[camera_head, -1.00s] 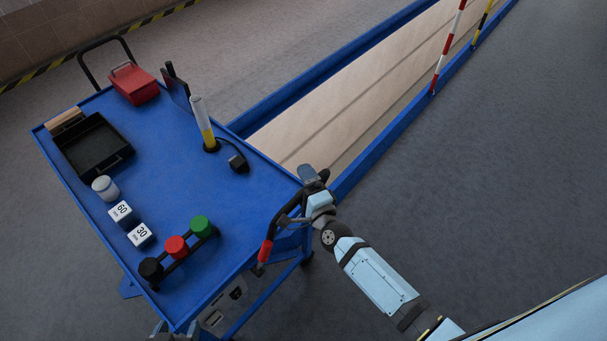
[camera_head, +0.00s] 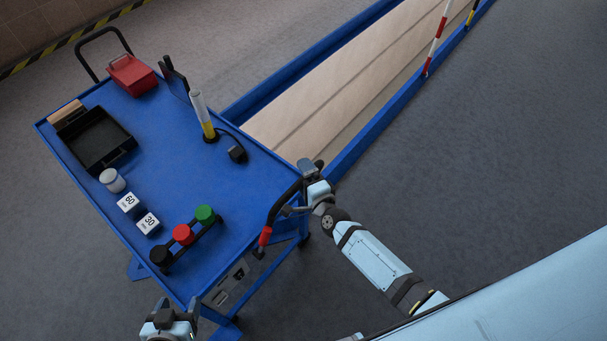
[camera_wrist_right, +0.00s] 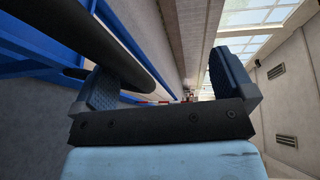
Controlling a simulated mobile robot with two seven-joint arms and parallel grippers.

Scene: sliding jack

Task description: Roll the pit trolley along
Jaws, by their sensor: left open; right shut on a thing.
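The blue pit trolley (camera_head: 200,172) stands at the left in the head view, beside the pit. A black push handle (camera_head: 281,205) with a red-banded end sticks out at its near right corner. In the right wrist view the dark handle bar (camera_wrist_right: 95,40) runs close by the left-hand finger. My left gripper (camera_head: 174,314) is open and empty at the bottom edge, just off the trolley's near corner. Its lower part is cut off.
On the trolley are a black tray (camera_head: 91,140), a red box (camera_head: 131,75), a white-and-yellow cylinder (camera_head: 201,113), weights and coloured knobs. A blue-edged pit (camera_head: 335,110) runs beyond it. Striped poles (camera_head: 435,45) stand at its edge. Grey floor at right is clear.

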